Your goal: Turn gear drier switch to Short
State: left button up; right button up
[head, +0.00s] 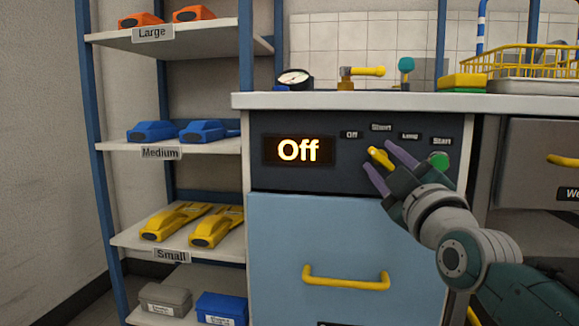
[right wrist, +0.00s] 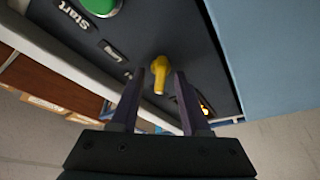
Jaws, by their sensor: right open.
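The gear drier's dark panel (head: 270,125) has a lit display (head: 298,150) reading "Off". Its yellow switch knob (head: 380,156) points up and left, toward the "Off" label (head: 351,135). The "Short" label (head: 381,127) is above the knob, with "Long" (head: 410,136) to its right. My right gripper (head: 376,154) is open at the panel, with a purple finger on each side of the knob. In the right wrist view the knob (right wrist: 159,75) shows between the open fingertips (right wrist: 159,76); I cannot tell whether they touch it. My left gripper is not in view.
A green Start button (head: 439,160) is right of the knob, close to my gripper; it also shows in the right wrist view (right wrist: 101,6). A blue drawer (head: 345,240) with a yellow handle (head: 345,280) is below. Shelves (head: 120,238) with parts stand left.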

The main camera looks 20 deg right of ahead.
jog(key=shift+c, duration=0.3)
grip_shut()
dwell(0.3)
